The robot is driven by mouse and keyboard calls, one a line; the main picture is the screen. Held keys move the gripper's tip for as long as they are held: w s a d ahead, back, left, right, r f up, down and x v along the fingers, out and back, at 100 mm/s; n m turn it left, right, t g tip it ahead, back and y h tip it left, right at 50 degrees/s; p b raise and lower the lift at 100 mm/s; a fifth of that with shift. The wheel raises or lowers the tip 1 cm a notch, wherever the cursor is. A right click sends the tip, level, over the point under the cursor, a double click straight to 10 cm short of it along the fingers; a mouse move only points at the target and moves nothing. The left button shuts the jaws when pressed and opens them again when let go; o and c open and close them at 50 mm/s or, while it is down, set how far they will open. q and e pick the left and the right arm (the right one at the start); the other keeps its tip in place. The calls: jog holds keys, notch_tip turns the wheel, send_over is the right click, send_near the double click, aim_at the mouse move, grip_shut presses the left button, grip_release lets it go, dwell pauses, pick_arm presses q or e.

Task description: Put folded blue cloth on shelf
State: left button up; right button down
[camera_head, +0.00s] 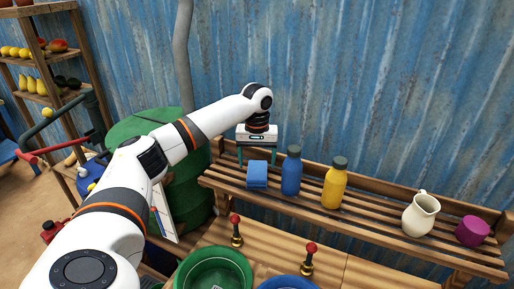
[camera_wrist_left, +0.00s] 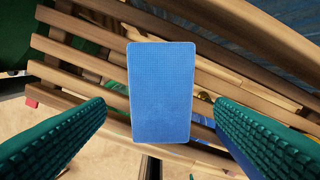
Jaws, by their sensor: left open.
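The folded blue cloth (camera_head: 257,175) lies on the slatted wooden shelf (camera_head: 383,217), near its left end and left of a blue bottle. In the left wrist view the cloth (camera_wrist_left: 160,92) lies flat, with a gap to each finger. My left gripper (camera_head: 257,157) is open at the cloth, with its green fingers apart and nothing between them touching. The fingers also show at both sides of the left wrist view (camera_wrist_left: 160,125). My right gripper does not show.
A blue bottle (camera_head: 291,171), a yellow bottle (camera_head: 335,183), a cream jug (camera_head: 420,214) and a purple cup (camera_head: 472,231) stand along the shelf to the right. Green (camera_head: 213,270) and blue (camera_head: 287,284) bowls are below. A blue corrugated wall rises behind.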

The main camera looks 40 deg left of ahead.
aim_at(257, 171)
pick_arm(q)
notch_tip(257, 171, up, 8)
jog(key=b, duration=0.2)
jog(key=shift+f, duration=0.25)
jog(key=shift+f, duration=0.1)
